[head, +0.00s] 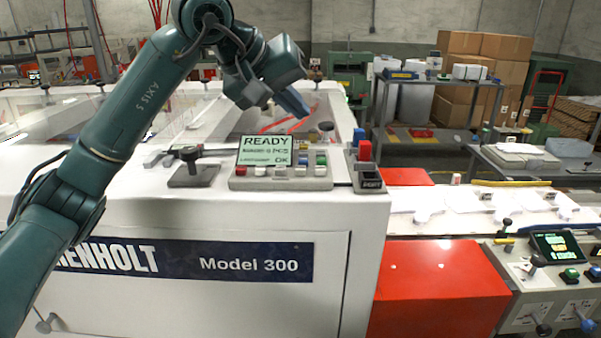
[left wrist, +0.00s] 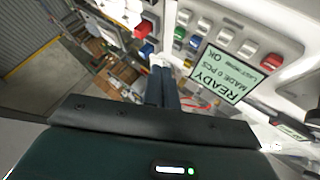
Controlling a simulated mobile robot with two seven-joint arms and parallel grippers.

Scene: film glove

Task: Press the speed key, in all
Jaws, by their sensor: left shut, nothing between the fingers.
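The key panel (head: 280,182) sits on top of the white machine, with a lit screen (head: 265,150) reading READY, MADE 0 PCS. Below and right of the screen are several small keys: a red one (head: 241,171), pale ones, green and blue ones. They also show in the left wrist view, the red key (left wrist: 271,62) at right and a green key (left wrist: 180,33) near the top. I cannot read which is the speed key. My left gripper (head: 303,112) is shut and empty, above and behind the panel. Its fingers (left wrist: 161,72) show closed in the left wrist view, apart from the keys. My right gripper is not in view.
A red push button block (head: 365,151) stands right of the panel. A black-knobbed lever (head: 190,155) stands to its left. Farther right are a red cover (head: 435,290), a conveyor with white pieces and a second control panel (head: 556,247).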

